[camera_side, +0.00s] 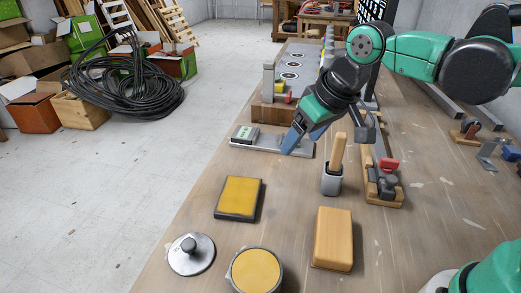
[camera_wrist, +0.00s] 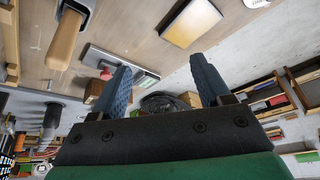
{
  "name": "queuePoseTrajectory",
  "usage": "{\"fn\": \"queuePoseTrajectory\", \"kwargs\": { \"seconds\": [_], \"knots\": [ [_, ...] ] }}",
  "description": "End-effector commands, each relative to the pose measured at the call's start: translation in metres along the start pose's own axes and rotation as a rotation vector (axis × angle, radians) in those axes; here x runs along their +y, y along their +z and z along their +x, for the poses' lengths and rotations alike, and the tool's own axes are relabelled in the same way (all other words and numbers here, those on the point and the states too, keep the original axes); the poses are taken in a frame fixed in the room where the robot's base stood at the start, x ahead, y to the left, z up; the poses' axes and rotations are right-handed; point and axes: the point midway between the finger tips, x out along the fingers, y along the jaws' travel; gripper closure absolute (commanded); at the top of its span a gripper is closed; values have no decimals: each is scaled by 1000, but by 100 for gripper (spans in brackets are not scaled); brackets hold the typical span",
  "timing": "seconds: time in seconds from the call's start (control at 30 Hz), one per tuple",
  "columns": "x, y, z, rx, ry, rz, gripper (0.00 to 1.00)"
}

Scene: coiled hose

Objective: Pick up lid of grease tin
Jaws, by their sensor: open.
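The lid (camera_side: 191,255), a round silver disc with a dark knob, lies flat on the bench at the front left in the side view. Beside it stands the open grease tin (camera_side: 255,271), round with yellow-orange grease inside, cut slightly by the bottom edge. My gripper (camera_side: 295,141) is well behind both, tilted down over a grey metal plate; whether it touches the plate I cannot tell. The wrist view shows its two blue fingers (camera_wrist: 165,80) spread apart with nothing between them. A grey edge at the top right there may be the lid.
A yellow pad (camera_side: 239,198) lies between the plate (camera_side: 270,146) and the lid. A wooden handle (camera_side: 338,151) stands in a grey cup. A wooden block (camera_side: 333,238) lies right of the tin. Coiled hose (camera_side: 130,95) rests off the bench at left.

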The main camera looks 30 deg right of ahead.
Motion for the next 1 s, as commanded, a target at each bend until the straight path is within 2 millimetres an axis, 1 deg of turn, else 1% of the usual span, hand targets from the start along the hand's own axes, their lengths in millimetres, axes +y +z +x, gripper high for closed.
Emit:
{"fn": "queuePoseTrajectory", "kwargs": {
  "seconds": [0.03,0.1,0.17,0.23,0.3,0.4,0.5,0.6,0.7,0.83,1.0],
  "knots": [
    [-17,-11,6,-36,-15,-28,30],
    [-40,-21,15,-90,-28,-57,30],
    [-60,-27,25,-136,-35,-81,30],
    [-85,-32,37,-190,-41,-113,30],
    [-111,-33,51,-241,-42,-145,30],
    [-145,-28,71,-308,-36,-188,30],
    [-172,-20,88,-360,-27,-222,30],
    [-190,-12,99,-394,-17,-246,30],
    [-198,-6,106,-412,-12,-256,30],
    [-200,-1,117,-418,-9,-259,30],
    [-199,9,140,-416,-10,-258,30]
  ]
}}
